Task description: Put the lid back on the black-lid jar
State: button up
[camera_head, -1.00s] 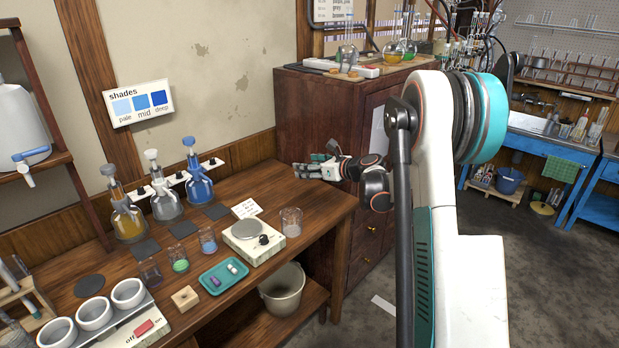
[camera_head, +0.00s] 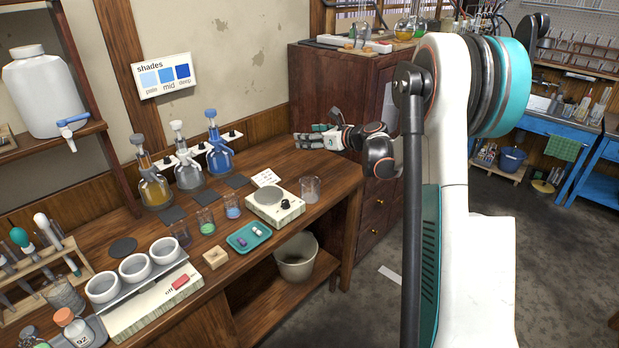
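My gripper (camera_head: 298,141) is in the air above the back right of the wooden bench, near the dark cabinet, and points left. Its fingers are small and seen from the side, so their gap is unclear; no held object shows. I cannot pick out a black-lid jar or its lid with certainty. A flat black disc (camera_head: 123,248) lies on the bench behind the white bowls; I cannot tell whether it is a lid or a mat.
A balance (camera_head: 274,207), a glass beaker (camera_head: 310,190), a teal tray (camera_head: 248,237) and small glasses (camera_head: 205,222) stand on the bench. Three pump bottles (camera_head: 188,172) line the wall. White bowls (camera_head: 135,268) and a tube rack (camera_head: 42,278) are at left. A bucket (camera_head: 296,258) sits below.

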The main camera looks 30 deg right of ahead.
notch_tip(320, 180, down, 13)
jog(key=b, duration=0.3)
jog(key=shift+f+b, duration=0.45)
jog(key=shift+b, duration=0.15)
jog(key=shift+f, duration=0.25)
jog(key=o, duration=1.1)
jog(key=shift+r, duration=0.2)
